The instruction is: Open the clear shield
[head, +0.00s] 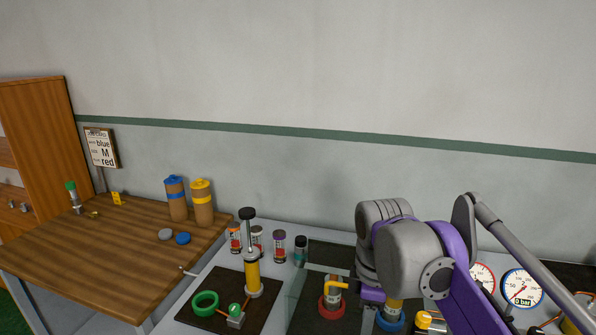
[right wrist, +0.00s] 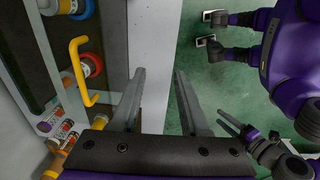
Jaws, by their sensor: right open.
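The clear shield (head: 298,283) is a see-through panel on the bench, with its left edge faintly visible in the head view. The yellow handle is also at the left in the right wrist view (right wrist: 92,98). My right gripper (right wrist: 160,72) is open and empty, its fingers pointing over the bench's front edge, to the right of the handle and apart from it. In the head view my right arm hides its fingers. A dark gripper (right wrist: 232,125), seemingly my left, shows small in the right wrist view.
To the left are a yellow cylinder (head: 252,270), a green ring (head: 205,303) and several small cans. Pressure gauges (head: 522,287) stand at the right. A wooden table (head: 110,255) is further left.

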